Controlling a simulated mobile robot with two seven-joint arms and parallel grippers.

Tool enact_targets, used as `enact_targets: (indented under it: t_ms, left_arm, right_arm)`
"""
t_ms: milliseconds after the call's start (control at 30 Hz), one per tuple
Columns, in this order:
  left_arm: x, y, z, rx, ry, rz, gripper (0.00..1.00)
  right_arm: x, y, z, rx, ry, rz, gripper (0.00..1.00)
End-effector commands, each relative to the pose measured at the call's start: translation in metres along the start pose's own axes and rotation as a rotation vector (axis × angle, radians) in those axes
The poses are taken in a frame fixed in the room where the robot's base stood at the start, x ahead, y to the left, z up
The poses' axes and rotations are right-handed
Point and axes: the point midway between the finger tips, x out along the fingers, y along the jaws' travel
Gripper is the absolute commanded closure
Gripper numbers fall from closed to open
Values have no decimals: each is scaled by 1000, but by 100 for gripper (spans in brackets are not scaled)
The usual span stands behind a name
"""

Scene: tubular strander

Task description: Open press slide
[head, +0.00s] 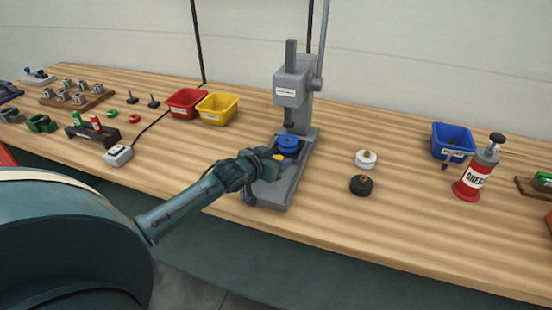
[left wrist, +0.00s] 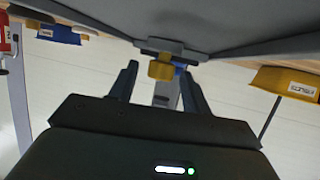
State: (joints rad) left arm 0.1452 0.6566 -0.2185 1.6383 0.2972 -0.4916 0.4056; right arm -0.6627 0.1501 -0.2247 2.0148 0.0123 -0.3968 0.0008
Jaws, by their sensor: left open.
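The grey press (head: 292,85) stands upright on the bench. Its slide (head: 273,146) sits low on the base, with a blue round piece (head: 288,142) on it under the ram and a yellow knob (head: 279,157) at its front. My left gripper (head: 270,166) is at the front of the press, close to the knob. In the left wrist view its two fingers are apart and empty, with the yellow knob (left wrist: 161,70) showing between the tips. I cannot tell whether the fingers reach around it. The arm partly hides the slide and base. My right gripper is not in view.
A white spool (head: 366,159) and a black spool (head: 361,185) lie right of the press. A blue bin (head: 452,142) and a red grease can (head: 476,172) stand farther right. Red (head: 187,103) and yellow (head: 218,109) bins stand behind left.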

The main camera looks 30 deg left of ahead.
Motion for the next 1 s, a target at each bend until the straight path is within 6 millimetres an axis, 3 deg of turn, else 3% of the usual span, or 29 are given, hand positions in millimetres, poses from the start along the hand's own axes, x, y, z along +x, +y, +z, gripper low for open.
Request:
enact_targets:
  t_ms: [167, 767, 1000]
  left_arm:
    - [0, 0, 0, 0, 0, 0, 52]
    - [0, 0, 0, 0, 0, 0, 100]
    - [0, 0, 0, 0, 0, 1, 100]
  right_arm:
    - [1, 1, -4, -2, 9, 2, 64]
    - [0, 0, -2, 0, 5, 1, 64]
    - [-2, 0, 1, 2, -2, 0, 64]
